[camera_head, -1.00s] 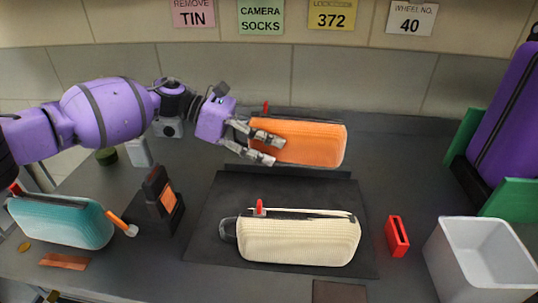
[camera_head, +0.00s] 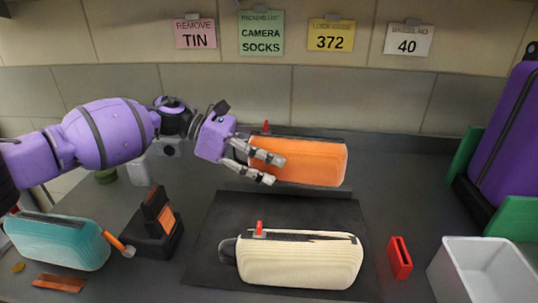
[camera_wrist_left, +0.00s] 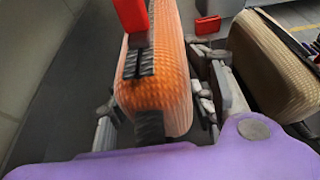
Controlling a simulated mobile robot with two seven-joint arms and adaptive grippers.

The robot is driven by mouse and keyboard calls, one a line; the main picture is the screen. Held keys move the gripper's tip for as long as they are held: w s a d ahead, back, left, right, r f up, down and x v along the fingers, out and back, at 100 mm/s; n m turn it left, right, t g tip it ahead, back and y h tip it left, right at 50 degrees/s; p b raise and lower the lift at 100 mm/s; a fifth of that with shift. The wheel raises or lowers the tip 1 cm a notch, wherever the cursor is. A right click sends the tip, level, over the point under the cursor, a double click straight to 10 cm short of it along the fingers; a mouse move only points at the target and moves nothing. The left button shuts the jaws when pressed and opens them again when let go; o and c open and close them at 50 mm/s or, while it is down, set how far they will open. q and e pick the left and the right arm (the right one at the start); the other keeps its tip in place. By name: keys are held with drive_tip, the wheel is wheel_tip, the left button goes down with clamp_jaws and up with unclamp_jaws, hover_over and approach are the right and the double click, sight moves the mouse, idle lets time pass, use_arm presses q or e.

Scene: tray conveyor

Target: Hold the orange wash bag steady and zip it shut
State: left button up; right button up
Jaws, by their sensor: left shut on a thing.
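The orange wash bag (camera_head: 318,163) lies at the back of the counter, behind the dark mat. My left gripper (camera_head: 272,170) is shut on its left end, with one finger across the front face. In the left wrist view the orange bag (camera_wrist_left: 172,75) sits between the two fingers (camera_wrist_left: 160,118). A red zip pull (camera_head: 266,128) stands up at the bag's left end; it shows large in the left wrist view (camera_wrist_left: 131,14) above the black zip teeth. How far the zip is open cannot be told. My right gripper is not in view.
A cream bag (camera_head: 300,265) with a red pull lies on the dark mat (camera_head: 208,235) in front. A teal bag (camera_head: 60,245) and a black stand (camera_head: 155,235) are at left. A red block (camera_head: 399,258), white bin (camera_head: 490,275) and purple case (camera_head: 510,140) are at right.

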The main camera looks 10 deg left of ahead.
use_arm(q)
drive_tip(key=shift+f+b, duration=2)
drive_tip(key=shift+f, duration=1.9)
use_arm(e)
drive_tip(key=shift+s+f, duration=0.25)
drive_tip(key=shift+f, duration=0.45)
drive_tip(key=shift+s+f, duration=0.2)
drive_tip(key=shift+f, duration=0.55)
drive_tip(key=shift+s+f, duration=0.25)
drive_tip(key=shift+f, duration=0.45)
use_arm(q)
drive_tip(key=shift+f, duration=0.25)
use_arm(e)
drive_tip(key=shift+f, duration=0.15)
use_arm(q)
drive_tip(key=shift+f, duration=0.15)
drive_tip(key=o, duration=1.4)
drive_tip(key=shift+f, duration=0.1)
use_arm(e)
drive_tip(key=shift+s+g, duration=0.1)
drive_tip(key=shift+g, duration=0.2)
use_arm(q)
drive_tip(key=shift+c, duration=0.5)
drive_tip(key=c, duration=1.3)
